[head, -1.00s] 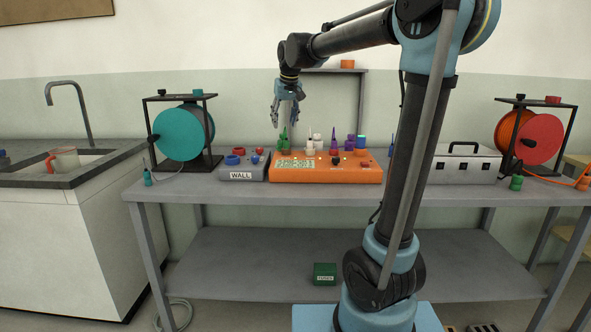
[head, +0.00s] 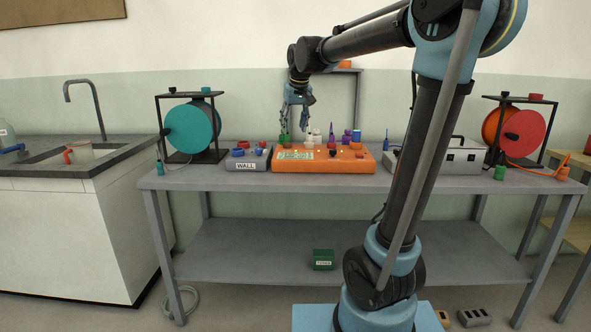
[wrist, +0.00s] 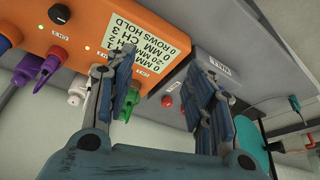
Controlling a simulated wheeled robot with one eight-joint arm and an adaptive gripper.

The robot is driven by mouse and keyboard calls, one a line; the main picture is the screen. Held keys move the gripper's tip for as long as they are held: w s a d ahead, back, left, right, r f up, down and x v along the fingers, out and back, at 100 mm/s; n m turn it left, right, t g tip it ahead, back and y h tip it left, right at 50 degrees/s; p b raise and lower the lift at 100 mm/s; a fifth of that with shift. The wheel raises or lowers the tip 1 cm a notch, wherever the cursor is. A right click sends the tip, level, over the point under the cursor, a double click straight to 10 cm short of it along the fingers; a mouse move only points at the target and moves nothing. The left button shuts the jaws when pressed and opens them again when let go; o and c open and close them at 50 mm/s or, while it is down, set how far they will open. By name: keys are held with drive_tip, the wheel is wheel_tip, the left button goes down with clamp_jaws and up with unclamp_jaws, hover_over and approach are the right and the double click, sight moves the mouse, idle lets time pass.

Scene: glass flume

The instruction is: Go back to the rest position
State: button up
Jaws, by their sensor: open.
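My gripper (head: 294,127) is open and empty, pointing down above the left part of the orange control box (head: 325,166) on the bench. My arm reaches up and to the left from its base. In the wrist view the two fingers of my gripper (wrist: 160,78) are spread apart with nothing between them. Beyond them show the orange box (wrist: 100,22) with its printed label, a green plug (wrist: 128,103) partly behind the left finger, and the grey WALL box (wrist: 205,75).
The bench (head: 240,181) carries a teal reel (head: 187,128), the WALL box (head: 247,162), a silver case (head: 452,158) and an orange-red reel (head: 525,133). A green box (head: 323,260) sits on the lower shelf. A sink counter (head: 80,178) stands left.

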drive_tip(key=s+d+f+m, duration=0.1)
drive_tip(key=s+d+f, duration=0.45)
drive_tip(key=s, duration=0.25)
drive_tip(key=s+d+f, duration=0.4)
drive_tip(key=s+d, duration=0.3)
drive_tip(key=s+d+f+m+g, duration=0.1)
drive_tip(key=s+d+f, duration=0.2)
drive_tip(key=s+f, duration=0.5)
drive_tip(key=s+d+f+m+g+h, duration=0.1)
drive_tip(key=s+d+f, duration=0.3)
drive_tip(key=s+f, duration=0.5)
drive_tip(key=shift+s+f, duration=0.3)
drive_tip(key=shift+s, duration=0.35)
drive_tip(key=shift+o, duration=0.2)
drive_tip(key=shift+d, duration=0.1)
